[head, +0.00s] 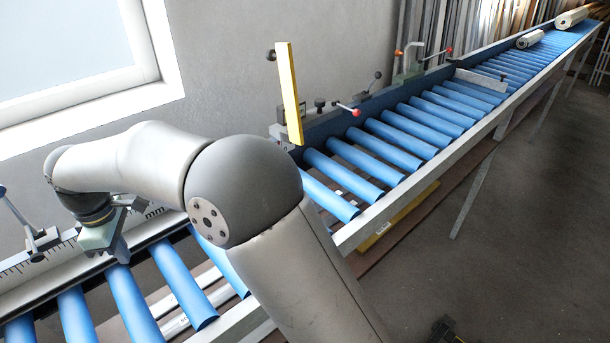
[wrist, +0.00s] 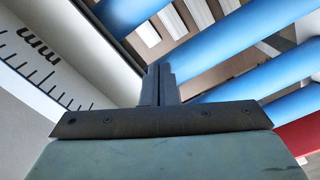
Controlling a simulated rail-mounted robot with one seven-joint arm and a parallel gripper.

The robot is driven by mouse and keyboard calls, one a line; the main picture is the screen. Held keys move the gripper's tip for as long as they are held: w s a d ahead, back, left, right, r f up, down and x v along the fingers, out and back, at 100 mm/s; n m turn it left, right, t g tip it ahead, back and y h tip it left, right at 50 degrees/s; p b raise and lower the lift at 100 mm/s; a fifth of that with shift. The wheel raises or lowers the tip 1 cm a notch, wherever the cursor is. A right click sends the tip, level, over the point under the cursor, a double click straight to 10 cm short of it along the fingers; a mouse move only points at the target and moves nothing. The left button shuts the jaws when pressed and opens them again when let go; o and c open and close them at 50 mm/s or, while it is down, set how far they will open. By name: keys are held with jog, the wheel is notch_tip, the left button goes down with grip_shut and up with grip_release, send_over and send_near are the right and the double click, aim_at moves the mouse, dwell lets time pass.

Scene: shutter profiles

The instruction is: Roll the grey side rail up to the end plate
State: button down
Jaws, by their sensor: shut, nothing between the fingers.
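My gripper (head: 118,245) is at the lower left in the head view, above the near blue rollers beside the ruler. In the wrist view its two dark fingers (wrist: 159,84) are shut together with nothing between them. A light grey plate (head: 481,82) stands across the rollers at mid-distance; I cannot tell whether it is the end plate. I cannot tell whether either is the grey side rail. My gripper is far from all of them.
A millimetre ruler (wrist: 45,62) runs along the back edge. A yellow upright bar (head: 289,92) and red-knobbed levers (head: 348,108) stand along the back fence. Pale bars (head: 178,322) lie below the near rollers. The rollers (head: 400,128) in the middle are clear.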

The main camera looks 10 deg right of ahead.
jog(key=shift+s+d, duration=0.15)
jog(key=shift+s, duration=0.05)
notch_tip(320, 180, up, 6)
jog(key=p, duration=0.5)
jog(key=shift+r, duration=0.25)
dwell(0.3)
